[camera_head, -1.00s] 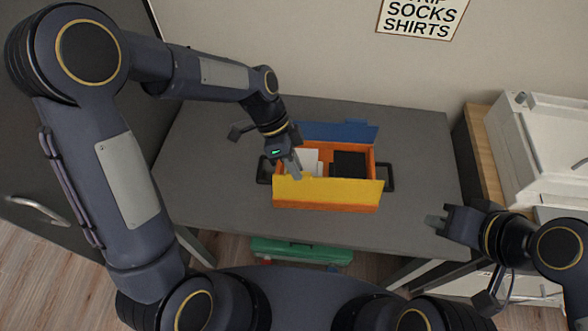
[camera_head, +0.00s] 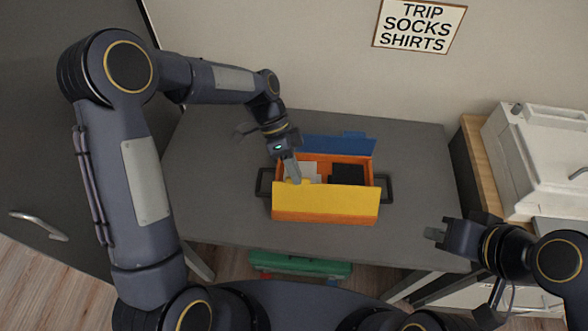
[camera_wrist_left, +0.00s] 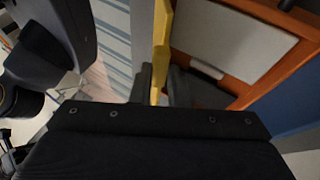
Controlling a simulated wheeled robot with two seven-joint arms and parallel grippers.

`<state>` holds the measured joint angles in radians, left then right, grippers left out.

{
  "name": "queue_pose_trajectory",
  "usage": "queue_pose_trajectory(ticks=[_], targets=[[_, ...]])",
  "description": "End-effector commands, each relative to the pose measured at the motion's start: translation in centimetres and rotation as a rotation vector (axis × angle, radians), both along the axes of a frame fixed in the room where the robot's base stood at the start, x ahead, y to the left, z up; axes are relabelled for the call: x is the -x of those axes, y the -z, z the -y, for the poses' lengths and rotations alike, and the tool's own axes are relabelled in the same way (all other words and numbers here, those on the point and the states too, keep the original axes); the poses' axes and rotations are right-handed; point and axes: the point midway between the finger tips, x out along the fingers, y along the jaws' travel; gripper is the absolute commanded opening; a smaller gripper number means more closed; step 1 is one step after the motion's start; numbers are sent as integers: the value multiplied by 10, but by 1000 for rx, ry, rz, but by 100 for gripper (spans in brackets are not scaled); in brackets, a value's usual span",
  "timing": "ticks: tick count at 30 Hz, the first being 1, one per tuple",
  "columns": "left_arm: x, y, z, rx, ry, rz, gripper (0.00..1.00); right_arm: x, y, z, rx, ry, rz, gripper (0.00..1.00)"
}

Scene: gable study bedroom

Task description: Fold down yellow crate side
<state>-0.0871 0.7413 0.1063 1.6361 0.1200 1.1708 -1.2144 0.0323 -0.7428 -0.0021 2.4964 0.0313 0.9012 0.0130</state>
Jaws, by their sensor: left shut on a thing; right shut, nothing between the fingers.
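An orange crate (camera_head: 300,215) stands on the dark grey table. Its yellow side (camera_head: 335,200) is on the near long side and stands up, tilted, above the orange wall. Its blue side (camera_head: 340,146) is at the back. My left gripper (camera_head: 293,178) is at the left part of the yellow side's upper edge. In the left wrist view the yellow side (camera_wrist_left: 162,45) runs edge-on between the two dark fingers, and the gripper (camera_wrist_left: 161,85) is shut on it. My right gripper (camera_head: 432,234) is shut and empty, over the table's front right edge, apart from the crate.
Inside the crate lie a white item (camera_head: 308,170) and a black item (camera_head: 347,174). Black handles (camera_head: 388,188) stick out at both ends. A green case (camera_head: 300,264) is below the table. A white cabinet unit (camera_head: 540,150) stands right. The grey tabletop (camera_head: 420,150) is otherwise clear.

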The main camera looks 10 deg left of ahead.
Motion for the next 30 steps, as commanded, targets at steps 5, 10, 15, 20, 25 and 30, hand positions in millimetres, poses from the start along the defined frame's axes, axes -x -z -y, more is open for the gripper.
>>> queue_pose_trajectory(ticks=[5,10,15,20,25,30], targets=[[0,3,-1,-2,0,3,28,0,1,0,0,0,0,0],[0,2,0,-2,1,1,36,0,0,0,0,0,0,0],[0,1,-1,-2,1,0,36,0,0,0,0,0,0,0],[-7,-12,-7,-1,-1,3,36,0,1,0,0,0,0,0],[-20,-36,-19,-1,-1,5,36,0,2,0,0,0,0,0],[-29,-55,-29,-2,-1,4,36,0,2,0,0,0,0,0]])
